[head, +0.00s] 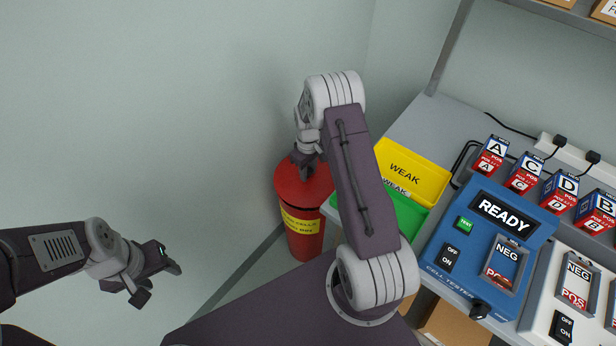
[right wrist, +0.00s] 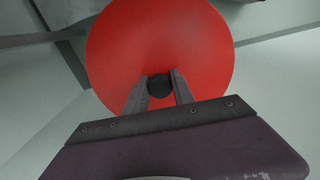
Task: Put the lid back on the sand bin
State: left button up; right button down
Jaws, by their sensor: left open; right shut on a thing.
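The sand bin (head: 306,240) is a red drum with a yellow label, standing on the floor left of the bench. Its red lid (head: 289,186) shows at the top of the bin in the head view; I cannot tell whether it is fully seated. In the right wrist view the lid (right wrist: 200,45) is a red disc with a dark round knob (right wrist: 160,85) at its middle. My right gripper (head: 306,172) is above the bin, its fingers (right wrist: 160,88) shut on the knob. My left gripper (head: 160,283) is open and empty, off to the left of the bin.
The bench (head: 420,122) on the right holds a yellow WEAK tray (head: 425,170), a green tray (head: 405,215), a blue cell tester (head: 455,262) and several labelled cells (head: 523,172). A cardboard box (head: 450,328) is under the bench. The wall is close behind the bin.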

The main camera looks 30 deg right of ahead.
notch_tip(320, 180, up, 7)
jog(key=shift+p, duration=0.4)
notch_tip(320, 180, down, 2)
jog(key=shift+s+f+b, duration=0.1)
jog(key=shift+f+b, duration=0.1)
jog(key=shift+b, duration=0.4)
jog(key=shift+r, duration=0.1)
notch_tip(320, 180, down, 5)
jog(key=b, duration=0.4)
jog(key=shift+f+b, duration=0.5)
jog(key=shift+f, duration=0.2)
jog(key=shift+r+p, duration=0.15)
jog(key=shift+p, duration=0.35)
jog(key=shift+f, duration=0.25)
jog(key=shift+p, duration=0.4)
